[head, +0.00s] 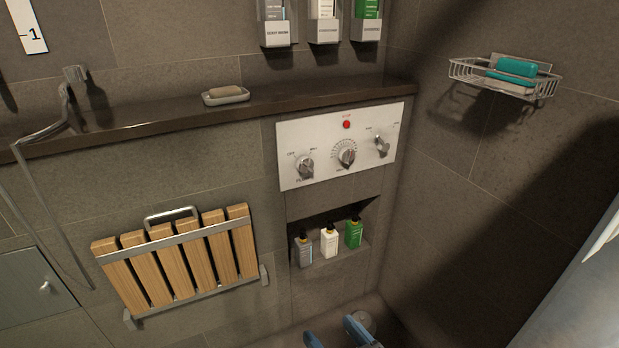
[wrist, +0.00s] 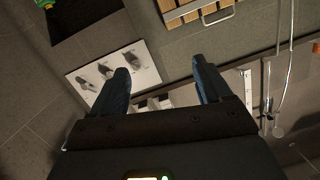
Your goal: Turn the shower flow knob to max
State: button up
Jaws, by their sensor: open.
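The white control panel (head: 292,133) is on the back wall, below a dark ledge. Its left knob, the flow knob (head: 305,167), is a grey metal knob with small OFF and MAX marks; its exact setting is too small to read. A round dial (head: 346,155) is in the middle and another knob (head: 382,146) at the right. My gripper (head: 332,333) has blue fingers, open and empty, at the bottom of the head view, below and apart from the panel. In the wrist view the panel is upside down, and the flow knob (wrist: 132,59) shows beyond the left finger.
A niche with several bottles (head: 329,241) lies under the panel. A folded slatted wooden seat (head: 180,262) is to its left. A soap dish (head: 226,97) sits on the ledge (head: 140,126). A wire basket (head: 505,77) hangs on the right wall. Space before the panel looks clear.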

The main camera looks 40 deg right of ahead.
jog(key=w+d+m+h, duration=0.1)
jog(key=w+d, duration=0.5)
jog(key=w, duration=0.5)
jog(key=t+h, duration=0.1)
send_near(308, 166)
jog(key=w, duration=0.2)
jog(key=shift+d+x, duration=0.15)
jog(key=shift+x, duration=1.75)
jog(key=shift+d+x, duration=0.15)
jog(key=shift+x, duration=1.8)
jog(key=shift+s+r, duration=0.1)
jog(key=shift+s, duration=0.05)
jog(key=shift+c, duration=0.2)
jog(key=shift+a, duration=0.1)
jog(key=c, duration=1)
